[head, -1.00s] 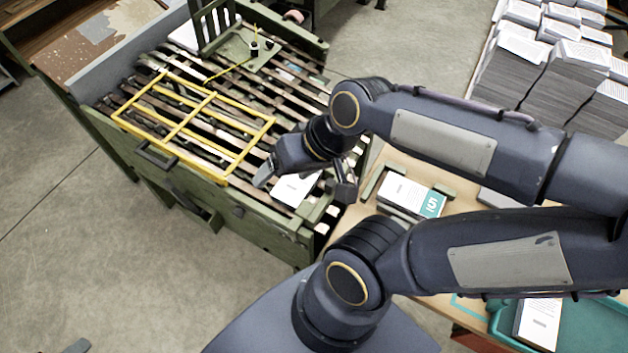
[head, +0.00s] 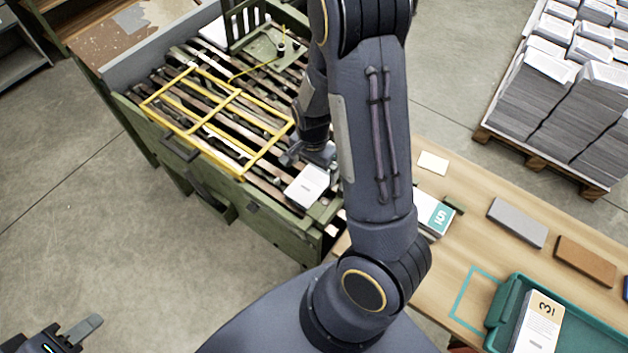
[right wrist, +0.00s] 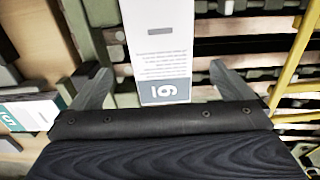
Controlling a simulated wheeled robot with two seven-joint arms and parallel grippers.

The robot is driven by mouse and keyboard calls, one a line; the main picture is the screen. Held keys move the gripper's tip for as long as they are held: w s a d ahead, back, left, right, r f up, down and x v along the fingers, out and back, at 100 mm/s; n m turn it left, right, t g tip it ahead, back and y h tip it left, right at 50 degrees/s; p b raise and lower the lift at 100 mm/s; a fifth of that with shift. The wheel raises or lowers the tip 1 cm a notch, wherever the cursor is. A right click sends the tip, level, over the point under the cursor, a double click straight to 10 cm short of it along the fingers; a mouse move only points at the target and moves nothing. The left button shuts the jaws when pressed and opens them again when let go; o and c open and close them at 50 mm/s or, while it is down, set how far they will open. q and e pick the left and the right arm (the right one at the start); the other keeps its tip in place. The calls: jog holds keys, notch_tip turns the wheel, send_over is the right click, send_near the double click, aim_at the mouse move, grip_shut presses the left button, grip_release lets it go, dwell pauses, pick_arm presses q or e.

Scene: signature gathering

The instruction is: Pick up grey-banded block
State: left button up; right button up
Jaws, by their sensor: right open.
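The grey-banded block (right wrist: 160,45) is a white block of sheets with a grey numbered band at its near end in the right wrist view. In the head view it (head: 307,186) lies on the slatted bed of the green machine, near its front right corner. My right gripper (right wrist: 162,75) is open, one finger on each side of the block with gaps; I cannot tell how far above it is. In the head view my right gripper (head: 308,157) is at the block's far end, partly hidden by my arm. My left gripper (head: 75,330) is at the bottom left, away from the machine, partly cut off.
A yellow frame (head: 215,118) lies across the slats left of the block. A teal-banded block (head: 435,215) lies on the wooden table (head: 455,245), partly hidden by my arm. A teal tray (head: 497,315) holds another block (head: 536,322). A stacked pallet (head: 550,105) stands behind.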

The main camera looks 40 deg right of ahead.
aim_at(314, 179)
jog(key=f, duration=0.6)
jog(key=shift+w+d+f, duration=0.15)
jog(key=shift+w+d, duration=0.05)
jog(key=shift+c, duration=0.3)
jog(key=c, duration=1.1)
